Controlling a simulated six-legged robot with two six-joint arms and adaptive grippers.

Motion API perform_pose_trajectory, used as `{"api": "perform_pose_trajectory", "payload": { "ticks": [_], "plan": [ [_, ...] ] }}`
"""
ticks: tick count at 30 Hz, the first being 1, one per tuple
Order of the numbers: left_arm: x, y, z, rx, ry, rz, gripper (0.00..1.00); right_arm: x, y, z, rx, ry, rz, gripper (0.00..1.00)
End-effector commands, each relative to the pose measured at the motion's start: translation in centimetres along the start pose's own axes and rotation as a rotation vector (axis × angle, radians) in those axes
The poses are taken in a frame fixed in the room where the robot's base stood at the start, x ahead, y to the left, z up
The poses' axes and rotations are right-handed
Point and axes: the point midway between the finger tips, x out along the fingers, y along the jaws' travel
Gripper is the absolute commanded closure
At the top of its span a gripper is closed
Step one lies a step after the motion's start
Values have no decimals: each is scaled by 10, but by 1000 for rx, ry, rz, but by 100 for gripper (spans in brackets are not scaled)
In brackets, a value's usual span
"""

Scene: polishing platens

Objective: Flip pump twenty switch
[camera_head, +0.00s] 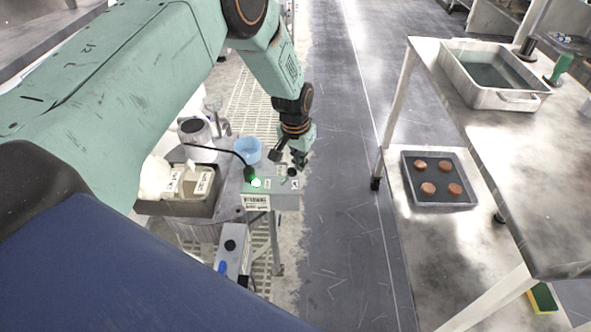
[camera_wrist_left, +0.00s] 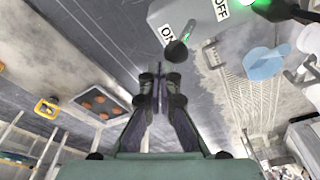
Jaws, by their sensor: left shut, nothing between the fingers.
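A grey switch box (camera_head: 286,199) stands on a post at the left of the aisle, with a green light (camera_head: 256,182) glowing on its top. A black-knobbed toggle switch (camera_wrist_left: 177,50) rises from the box between the ON label (camera_wrist_left: 167,35) and the OFF label (camera_wrist_left: 221,8). I cannot tell for sure which way the switch is thrown. My left gripper (camera_head: 290,158) is shut and empty, just beyond the box's far right corner. In the left wrist view its fingers (camera_wrist_left: 157,80) lie close together, below and left of the knob, seemingly apart from it. My right gripper is out of view.
A blue cup (camera_head: 247,150) and a tray with pale bags (camera_head: 178,207) stand left of the box. A black cable reaches the box. At right, a table (camera_head: 500,150) holds a metal basin (camera_head: 493,98); a dark tray (camera_head: 438,200) sits below. The aisle floor is clear.

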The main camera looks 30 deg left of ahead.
Motion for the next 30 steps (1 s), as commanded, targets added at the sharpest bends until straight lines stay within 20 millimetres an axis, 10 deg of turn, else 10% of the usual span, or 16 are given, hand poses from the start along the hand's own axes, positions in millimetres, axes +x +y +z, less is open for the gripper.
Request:
{"api": "perform_pose_trajectory", "payload": {
  "ticks": [30],
  "plan": [
    [12, 0, 3, 0, -3, 0, 100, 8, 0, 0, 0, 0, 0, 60]
  ]
}}
